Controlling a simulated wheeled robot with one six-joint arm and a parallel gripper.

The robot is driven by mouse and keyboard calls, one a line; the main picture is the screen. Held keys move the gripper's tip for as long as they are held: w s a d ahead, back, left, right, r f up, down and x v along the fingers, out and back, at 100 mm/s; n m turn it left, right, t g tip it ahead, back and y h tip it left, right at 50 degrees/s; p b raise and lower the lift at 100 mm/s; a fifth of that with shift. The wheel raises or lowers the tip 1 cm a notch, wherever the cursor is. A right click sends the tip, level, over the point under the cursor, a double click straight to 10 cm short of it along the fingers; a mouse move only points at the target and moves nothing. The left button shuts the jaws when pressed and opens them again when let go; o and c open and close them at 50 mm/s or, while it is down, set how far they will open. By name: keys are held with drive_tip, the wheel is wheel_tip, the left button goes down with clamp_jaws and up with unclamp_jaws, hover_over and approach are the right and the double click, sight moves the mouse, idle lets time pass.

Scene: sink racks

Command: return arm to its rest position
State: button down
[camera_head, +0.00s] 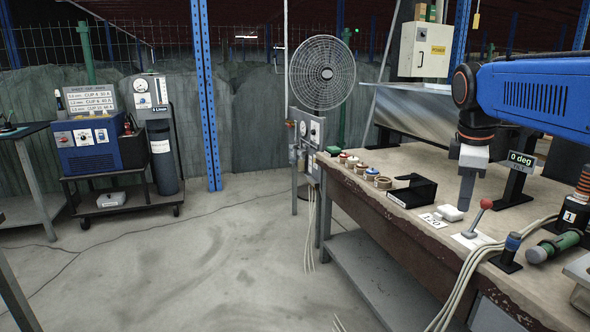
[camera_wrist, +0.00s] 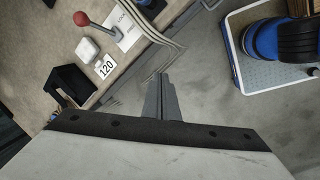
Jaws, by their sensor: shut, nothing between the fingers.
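My gripper (camera_head: 463,206) hangs from my blue arm at the right in the head view, pointing down in front of the workbench (camera_head: 400,165). Its grey fingers are closed together with nothing between them. The wrist view shows the shut gripper (camera_wrist: 160,77) from behind, with grey floor below it and the bench edge to its left. It appears to be clear of the bench top, but its exact height is hard to tell.
A white switch box (camera_head: 450,213), a red-knobbed lever (camera_head: 478,218) and a black open bin (camera_head: 412,191) stand on the bench near my gripper. Pale cables (camera_head: 470,268) run over the bench edge. A fan (camera_head: 322,73) stands behind.

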drive_tip(key=s+a+f+m+t+y, duration=0.1)
drive_tip(key=s+a+f+m, duration=0.3)
drive_tip(key=s+f, duration=0.6)
drive_tip(key=s+a+f+m+t+y, duration=0.1)
drive_tip(key=s+a+f+m, duration=0.4)
drive_tip(key=s+f+m, duration=0.2)
drive_tip(key=s+f, duration=0.2)
drive_tip(key=s, duration=0.1)
drive_tip(key=shift+f+m+t, duration=0.3)
drive_tip(key=shift+f+t, duration=0.1)
